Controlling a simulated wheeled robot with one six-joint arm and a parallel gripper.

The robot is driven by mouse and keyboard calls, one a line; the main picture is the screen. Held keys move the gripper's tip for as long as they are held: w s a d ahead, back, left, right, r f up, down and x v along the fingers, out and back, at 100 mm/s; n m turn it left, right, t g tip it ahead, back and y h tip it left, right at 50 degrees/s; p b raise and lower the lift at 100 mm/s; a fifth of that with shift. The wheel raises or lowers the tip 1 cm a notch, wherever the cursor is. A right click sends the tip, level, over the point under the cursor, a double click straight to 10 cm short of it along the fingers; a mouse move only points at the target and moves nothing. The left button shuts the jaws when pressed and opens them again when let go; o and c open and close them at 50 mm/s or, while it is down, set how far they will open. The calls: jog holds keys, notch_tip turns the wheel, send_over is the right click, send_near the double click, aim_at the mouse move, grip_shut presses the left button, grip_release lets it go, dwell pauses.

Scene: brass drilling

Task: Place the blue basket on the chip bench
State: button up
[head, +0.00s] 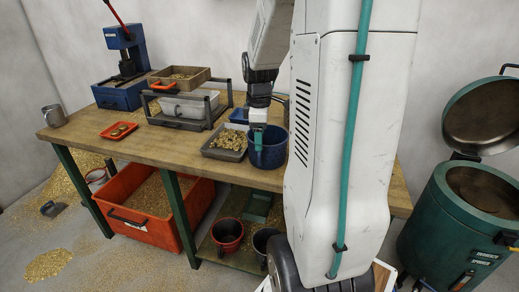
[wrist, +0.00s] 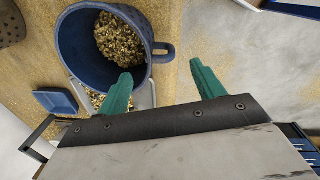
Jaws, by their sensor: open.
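The blue basket (head: 270,152), a round dark blue vessel, stands on the wooden bench (head: 330,182) near its front edge, right of a grey chip tray. In the wrist view the blue basket (wrist: 72,42) shows its open mouth, brass chips inside and a loop handle on its right side. My gripper (head: 258,142) is at the basket, its teal fingers pointing down. In the wrist view my gripper (wrist: 161,68) is open, with the handle and right rim between or just beyond the fingertips. I cannot tell whether they touch.
A grey tray of chips (head: 218,153), a black-framed rack with a white bin (head: 190,104), a small red tray (head: 118,131), a metal mug (head: 54,116) and a blue press (head: 125,60) stand on the bench. A green drum (head: 455,235) with its lid raised stands right.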

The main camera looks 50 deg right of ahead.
jog(key=r, duration=0.3)
jog(key=shift+a, duration=0.2)
jog(key=s+a+r+m, duration=0.2)
jog(key=s+a+r, duration=0.1)
jog(key=a, duration=0.6)
jog(key=s+a+r+m, duration=0.1)
jog(key=s+a+r, duration=0.15)
jog(key=a, duration=0.65)
jog(key=s+a+m, duration=0.3)
jog(key=s+a, duration=0.6)
jog(key=shift+s+a+r+m+t+y, duration=0.3)
jog(key=shift+r+m+y, duration=0.05)
jog(key=shift+m+y, duration=0.05)
